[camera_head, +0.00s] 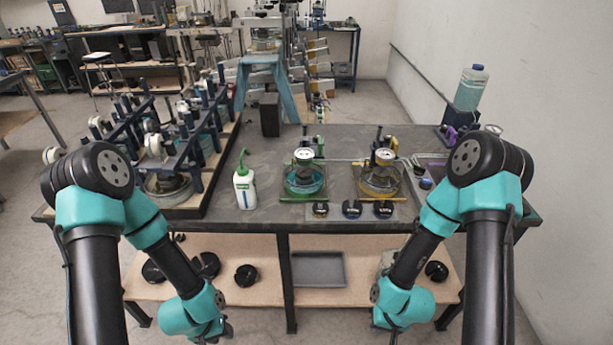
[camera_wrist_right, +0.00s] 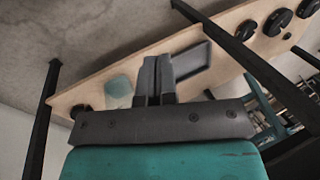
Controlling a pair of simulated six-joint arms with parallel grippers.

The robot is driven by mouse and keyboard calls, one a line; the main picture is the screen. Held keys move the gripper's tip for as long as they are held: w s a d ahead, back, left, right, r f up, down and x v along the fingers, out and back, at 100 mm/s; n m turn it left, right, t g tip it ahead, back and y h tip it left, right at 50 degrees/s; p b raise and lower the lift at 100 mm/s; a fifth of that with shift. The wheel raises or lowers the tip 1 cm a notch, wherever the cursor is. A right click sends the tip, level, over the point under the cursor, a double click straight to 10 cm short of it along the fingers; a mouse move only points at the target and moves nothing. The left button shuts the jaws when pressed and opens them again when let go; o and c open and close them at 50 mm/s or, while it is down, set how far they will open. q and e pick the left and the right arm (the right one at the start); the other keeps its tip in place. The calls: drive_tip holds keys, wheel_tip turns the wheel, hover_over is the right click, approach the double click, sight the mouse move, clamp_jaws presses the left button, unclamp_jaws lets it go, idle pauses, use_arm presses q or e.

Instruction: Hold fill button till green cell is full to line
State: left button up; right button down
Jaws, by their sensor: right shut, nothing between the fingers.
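The green cell (camera_head: 305,180) is a round glass vessel with green at its base and a white gauge on top, standing on the dark table (camera_head: 280,148). Its fill line and liquid level are too small to read. Several black buttons sit in front of the cells: a left one (camera_head: 320,209), a middle one (camera_head: 352,209) and a right one (camera_head: 383,209). Their labels are not readable. My right gripper (camera_wrist_right: 156,78) is shut and empty, low in front of the table and away from the buttons. My left gripper (camera_head: 226,330) hangs low at the left; its fingers are unclear.
A yellow cell (camera_head: 379,180) stands right of the green one. A white bottle with a green spout (camera_head: 244,188) stands to the left, beside a dark rack (camera_head: 150,120). A blue liquid bottle (camera_head: 470,88) is at the back right. A wooden shelf (camera_head: 270,290) lies below.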

drive_tip(key=w+r+n, duration=0.3)
drive_tip(key=w+r, duration=0.5)
drive_tip(key=r, duration=0.2)
drive_tip(key=w+r+n+h, duration=0.1)
drive_tip(key=w+r+n, duration=0.3)
drive_tip(key=w+r, duration=0.3)
drive_tip(key=w+d+r+n+g, duration=0.1)
drive_tip(key=w+r+n, duration=0.2)
drive_tip(key=w+r, duration=0.5)
drive_tip(key=shift+w+r+n+h, duration=0.15)
drive_tip(key=shift+r+n, duration=0.05)
drive_tip(key=shift+r, duration=1.1)
drive_tip(key=shift+w+r+n+h, duration=0.15)
drive_tip(key=shift+r+n, duration=0.05)
drive_tip(key=shift+r, duration=1.1)
drive_tip(key=w+d+r+n+h, duration=0.1)
drive_tip(key=w+d+r+n, duration=0.3)
drive_tip(key=d, duration=0.5)
drive_tip(key=w+d+r+n+h, duration=0.1)
drive_tip(key=w+d+r+n, duration=0.3)
drive_tip(key=d+r, duration=0.5)
drive_tip(key=shift+w+d, duration=0.5)
drive_tip(key=shift+w, duration=0.2)
drive_tip(key=shift+f, duration=0.1)
